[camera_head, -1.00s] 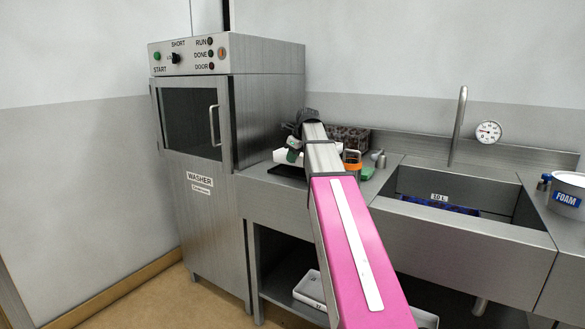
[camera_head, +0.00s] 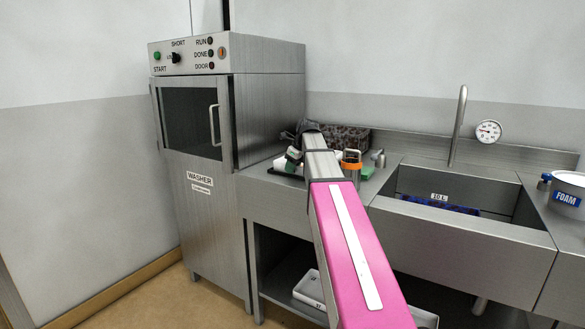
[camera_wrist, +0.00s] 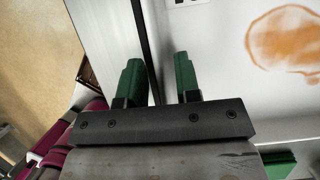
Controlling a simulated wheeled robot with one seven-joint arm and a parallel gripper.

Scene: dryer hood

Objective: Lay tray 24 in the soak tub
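A white tray (camera_wrist: 220,50) with an orange-brown stain fills the right of the wrist view. In the head view it lies on the counter, mostly hidden behind my arm; its number is not readable. My gripper (camera_wrist: 158,62) has its green fingers apart, with the tray's edge between them and neither finger clearly pressed on it. In the head view my gripper (camera_head: 292,157) is low over the counter left of the sink.
The washer (camera_head: 200,190) stands at left, door shut. A dark crate (camera_head: 345,138), an orange-banded container (camera_head: 351,165) and a green pad (camera_head: 367,173) sit between gripper and sink. A tap (camera_head: 458,125) rises behind the basin; a FOAM bucket (camera_head: 567,195) is at right. White trays (camera_head: 309,288) lie below.

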